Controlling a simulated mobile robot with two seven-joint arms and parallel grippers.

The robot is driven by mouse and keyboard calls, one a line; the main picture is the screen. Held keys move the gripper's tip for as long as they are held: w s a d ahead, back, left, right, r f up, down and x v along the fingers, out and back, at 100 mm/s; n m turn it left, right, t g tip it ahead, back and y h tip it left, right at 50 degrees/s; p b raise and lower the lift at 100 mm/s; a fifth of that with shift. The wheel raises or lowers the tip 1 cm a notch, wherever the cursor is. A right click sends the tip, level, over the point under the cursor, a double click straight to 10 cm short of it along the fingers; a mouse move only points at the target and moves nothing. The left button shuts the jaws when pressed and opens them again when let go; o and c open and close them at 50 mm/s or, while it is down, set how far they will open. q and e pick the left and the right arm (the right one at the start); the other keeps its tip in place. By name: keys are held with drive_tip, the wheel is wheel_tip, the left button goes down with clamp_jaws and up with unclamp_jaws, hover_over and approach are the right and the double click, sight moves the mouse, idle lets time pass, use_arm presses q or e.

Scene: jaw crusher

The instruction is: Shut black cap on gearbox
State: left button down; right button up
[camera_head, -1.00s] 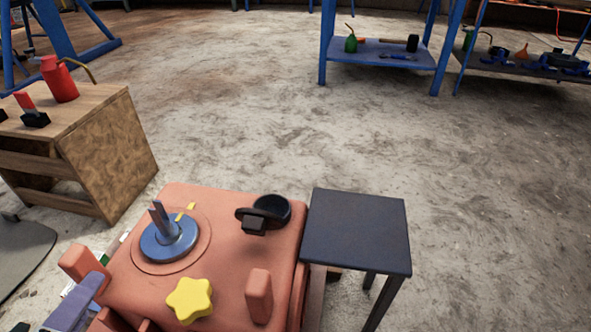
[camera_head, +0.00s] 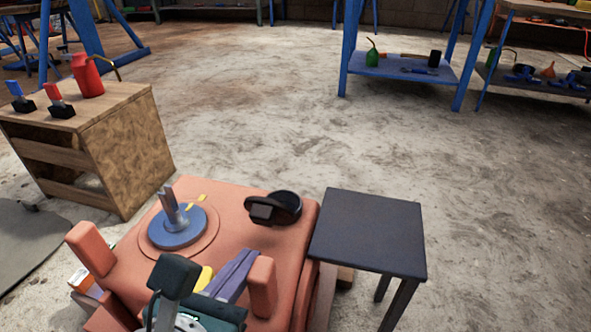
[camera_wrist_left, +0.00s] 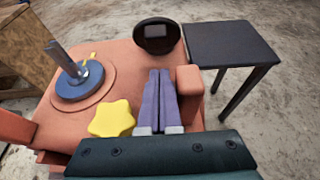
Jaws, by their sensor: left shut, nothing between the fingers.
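The black cap (camera_head: 264,210) sits at the far right corner of the salmon-coloured gearbox (camera_head: 225,226), against a round dark opening (camera_head: 289,203). It looks tilted up from the opening, but its exact angle is hard to tell. In the left wrist view the cap (camera_wrist_left: 155,30) is at top centre, its square tab facing me. My left gripper (camera_head: 245,258) has purple fingers pressed together and empty. It is over the near part of the gearbox, on the near side of the cap and apart from it. The fingers (camera_wrist_left: 159,73) point towards the cap in the wrist view. My right gripper is out of view.
A yellow star knob (camera_wrist_left: 112,119) is left of my fingers, and a salmon post (camera_wrist_left: 189,80) is right of them. A blue disc with a grey shaft (camera_head: 177,228) is on the gearbox's left. A dark table (camera_head: 369,228) adjoins on the right.

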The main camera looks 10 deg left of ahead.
sight(267, 218)
use_arm(q)
drive_tip(key=shift+w+r, duration=0.4)
drive_tip(key=shift+w, duration=0.3)
drive_tip(key=shift+w+r, duration=0.35)
drive_tip(key=shift+w, duration=0.35)
